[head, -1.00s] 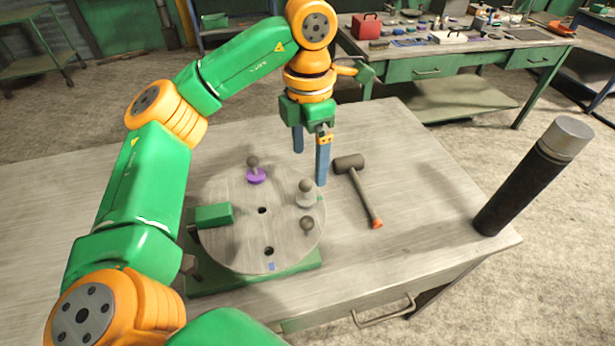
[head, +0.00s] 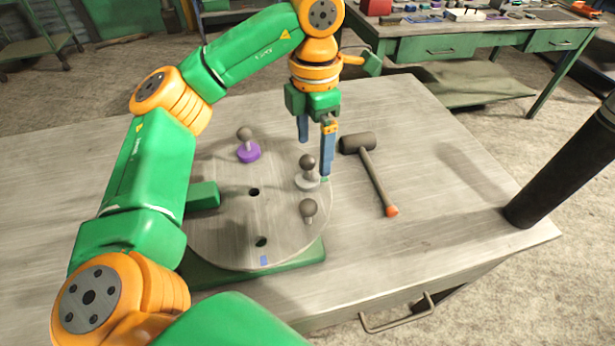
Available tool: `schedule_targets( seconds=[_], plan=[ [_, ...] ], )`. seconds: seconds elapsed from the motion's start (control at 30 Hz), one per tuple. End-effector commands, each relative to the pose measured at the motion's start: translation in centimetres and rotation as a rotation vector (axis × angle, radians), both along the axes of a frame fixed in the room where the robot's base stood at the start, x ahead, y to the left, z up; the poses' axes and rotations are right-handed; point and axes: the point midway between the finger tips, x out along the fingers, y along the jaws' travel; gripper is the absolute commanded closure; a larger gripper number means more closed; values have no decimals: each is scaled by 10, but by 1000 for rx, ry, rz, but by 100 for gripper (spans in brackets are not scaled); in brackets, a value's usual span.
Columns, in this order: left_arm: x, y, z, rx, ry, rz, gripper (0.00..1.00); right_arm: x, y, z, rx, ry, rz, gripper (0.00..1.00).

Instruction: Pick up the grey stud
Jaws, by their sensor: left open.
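The grey stud (head: 308,173), with a dark ball top and a light grey collar, stands upright on the right part of the round metal disc (head: 225,235). A stud with a purple collar (head: 248,151) stands on the disc's far side. A third dark-topped stud (head: 308,210) with no coloured collar showing is nearer me. My left gripper (head: 315,160) is open and points down, its fingers apart and empty. Its near finger shows just right of the grey stud's ball and its far finger shows behind it. I cannot tell their exact height. My right gripper is not in view.
The disc sits on a green base (head: 290,262) with a green block (head: 203,196) at its left. A mallet (head: 375,180) lies right of the disc. A dark cylinder (head: 565,165) stands at the table's right corner. The table between them is bare.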

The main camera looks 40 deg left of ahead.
Motion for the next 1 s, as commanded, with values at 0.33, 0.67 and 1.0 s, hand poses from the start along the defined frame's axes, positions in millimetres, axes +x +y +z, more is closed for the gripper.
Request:
schedule_targets(
  seconds=[0.33, 0.67, 1.0],
  plan=[
    [-6, 10, -53, 2, 6, 1, 5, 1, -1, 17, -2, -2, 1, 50],
    [-5, 9, -71, 1, 1, 1, 7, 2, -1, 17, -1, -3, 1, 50],
    [-5, 9, -71, 1, 1, 1, 97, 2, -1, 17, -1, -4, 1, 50]
  ],
)
